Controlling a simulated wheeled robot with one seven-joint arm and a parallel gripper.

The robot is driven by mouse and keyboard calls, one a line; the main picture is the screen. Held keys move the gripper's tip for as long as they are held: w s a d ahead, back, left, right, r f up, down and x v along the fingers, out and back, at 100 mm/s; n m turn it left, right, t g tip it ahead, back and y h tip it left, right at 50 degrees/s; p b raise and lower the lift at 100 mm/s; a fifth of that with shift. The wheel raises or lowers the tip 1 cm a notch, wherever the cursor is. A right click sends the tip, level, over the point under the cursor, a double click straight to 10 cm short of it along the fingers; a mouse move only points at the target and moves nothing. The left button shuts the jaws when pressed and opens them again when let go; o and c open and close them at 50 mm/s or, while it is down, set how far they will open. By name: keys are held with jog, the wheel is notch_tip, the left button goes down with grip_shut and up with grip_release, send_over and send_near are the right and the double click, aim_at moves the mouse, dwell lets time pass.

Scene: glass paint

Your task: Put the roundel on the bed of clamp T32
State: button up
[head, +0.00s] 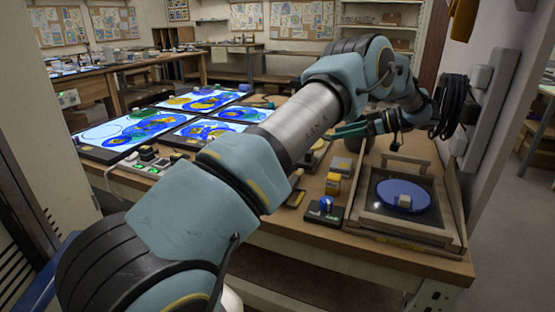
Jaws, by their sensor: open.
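A round blue disc (398,197), which looks like the roundel, lies flat on a dark panel inside a wooden-framed tray (452,232) at the right front of the bench. My gripper (350,131) is open, with teal fingers pointing left, over the bench behind the tray and apart from the disc. No object shows between its fingers. I cannot read a T32 label; a small black device with a blue knob (326,204) stands left of the tray, and I cannot tell whether it is a clamp.
My arm crosses the view and hides the middle of the bench. Lit panels with blue and yellow glass shapes (130,132) lie at the left. A wall with coiled black cable (456,105) bounds the right.

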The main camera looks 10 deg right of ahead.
jog(key=w+a+r+m+t+h, duration=0.75)
jog(key=w+a+h, duration=0.2)
jog(key=w, duration=0.35)
jog(key=s+a+f+m+g+h, duration=0.1)
jog(key=s+a+f+m+g, duration=0.1)
jog(key=s+a, duration=0.6)
jog(key=s+a+f+m+g, duration=0.2)
jog(key=s+a+f+g, duration=0.2)
jog(key=s, duration=1.2)
jog(key=s+a+f+m+g+h, duration=0.1)
jog(key=s+a+f+g, duration=0.3)
jog(key=s+a, duration=0.8)
jog(key=shift+a+m+g+h, duration=0.4)
jog(key=shift+m+g, duration=0.15)
jog(key=shift+g, duration=0.6)
